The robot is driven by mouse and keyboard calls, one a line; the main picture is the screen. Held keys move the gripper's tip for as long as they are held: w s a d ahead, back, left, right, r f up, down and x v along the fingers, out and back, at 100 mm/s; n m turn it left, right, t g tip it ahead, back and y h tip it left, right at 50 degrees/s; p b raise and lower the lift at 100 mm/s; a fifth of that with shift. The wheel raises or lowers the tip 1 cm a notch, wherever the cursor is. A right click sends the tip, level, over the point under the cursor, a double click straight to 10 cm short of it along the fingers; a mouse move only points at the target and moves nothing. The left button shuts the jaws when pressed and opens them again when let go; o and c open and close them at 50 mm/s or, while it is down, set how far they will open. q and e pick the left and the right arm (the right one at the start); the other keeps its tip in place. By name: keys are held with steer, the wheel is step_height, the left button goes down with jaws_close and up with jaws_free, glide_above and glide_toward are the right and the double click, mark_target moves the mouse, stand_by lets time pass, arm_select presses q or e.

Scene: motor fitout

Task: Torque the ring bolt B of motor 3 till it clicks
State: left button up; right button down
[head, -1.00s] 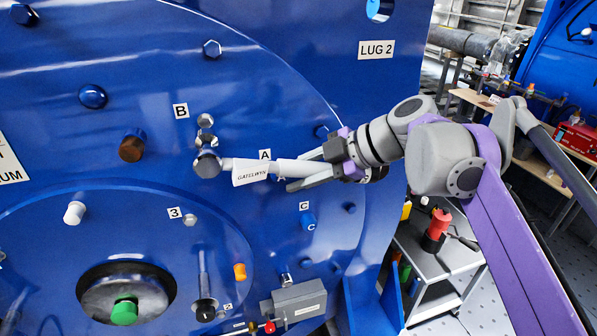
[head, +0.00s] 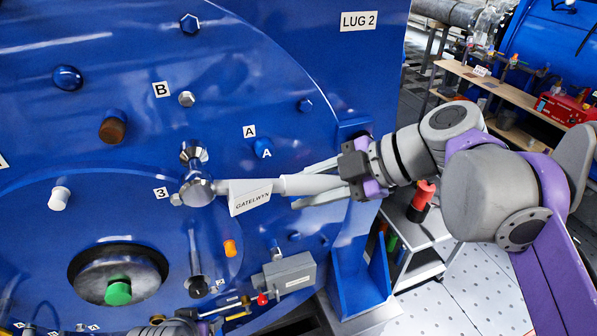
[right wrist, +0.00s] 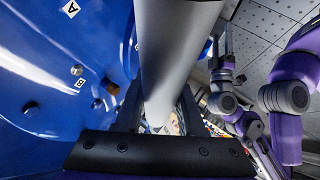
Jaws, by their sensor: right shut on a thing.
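My right gripper (head: 318,187) is shut on the handle of a torque wrench (head: 250,196) marked GATELWYN. The wrench's round head (head: 197,191) and its upward-pointing shiny socket (head: 193,151) are in front of the blue motor face (head: 230,60). The hex bolt B (head: 186,98), beside label B (head: 161,90), is uncovered, and the socket is apart from it, lower in the picture. Label 3 (head: 161,193) is left of the wrench head. In the right wrist view the grey handle (right wrist: 175,65) runs between my fingers. A piece of my left arm shows at the bottom edge; its jaws cannot be made out.
A brown knob (head: 113,128), a white peg (head: 60,198) and a black-ended rod (head: 197,285) stick out around the wrench. A grey box (head: 290,272) is below right. A cart (head: 415,232) stands behind my right arm.

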steer(key=s+d, duration=0.3)
steer(key=s, duration=1)
steer(key=shift+s+d, duration=0.2)
steer(key=shift+d, duration=0.15)
